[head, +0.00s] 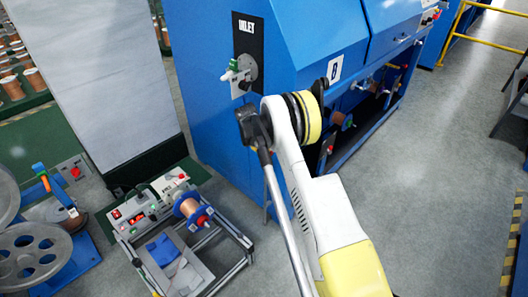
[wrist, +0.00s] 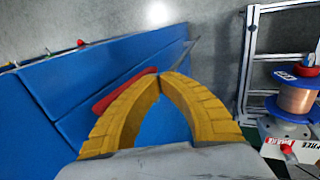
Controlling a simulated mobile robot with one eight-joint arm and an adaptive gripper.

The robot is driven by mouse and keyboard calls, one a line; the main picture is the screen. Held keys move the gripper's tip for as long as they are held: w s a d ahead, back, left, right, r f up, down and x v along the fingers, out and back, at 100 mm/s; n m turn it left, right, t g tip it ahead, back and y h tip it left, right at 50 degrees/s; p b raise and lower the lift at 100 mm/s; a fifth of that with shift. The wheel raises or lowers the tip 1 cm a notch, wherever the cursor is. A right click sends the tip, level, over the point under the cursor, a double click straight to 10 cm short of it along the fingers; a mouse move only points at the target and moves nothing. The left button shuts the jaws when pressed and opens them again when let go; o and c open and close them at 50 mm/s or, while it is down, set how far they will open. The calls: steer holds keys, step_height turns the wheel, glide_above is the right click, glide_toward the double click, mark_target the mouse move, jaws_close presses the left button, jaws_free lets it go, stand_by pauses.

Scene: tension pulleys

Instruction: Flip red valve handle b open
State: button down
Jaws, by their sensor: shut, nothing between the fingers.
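In the wrist view, my gripper (wrist: 161,76) has its two yellow fingers closed, with the tips touching and nothing between them. A long red handle (wrist: 119,90) shows just behind the left finger, in front of the blue machine. The finger covers part of it, and I cannot tell whether they touch. No letter is visible on the handle. In the head view, my arm reaches up to the front of the blue machine (head: 222,110), beside a panel with a black "B" label (head: 335,70). My fingers and the long red handle cannot be made out there.
A black INLET plate (head: 247,38) with a green-tipped fitting (head: 234,66) is on the machine's left face. A bench winder with a copper spool (head: 187,207) stands at lower left; the spool also shows in the wrist view (wrist: 297,98). Grey floor at right is open.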

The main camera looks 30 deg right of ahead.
steer(key=shift+w+d+f+h, duration=0.1)
steer(key=shift+d+f+h, duration=0.1)
steer(key=shift+d+h, duration=0.3)
steer(key=shift+t, duration=0.3)
steer(key=shift+a, duration=0.1)
steer(key=s+a+p, duration=0.1)
steer(key=s+a, duration=0.1)
steer(key=a, duration=0.4)
steer(key=s+a+p, duration=0.2)
steer(key=a, duration=0.5)
steer(key=shift+s+a, duration=0.15)
steer(key=shift+s, duration=0.25)
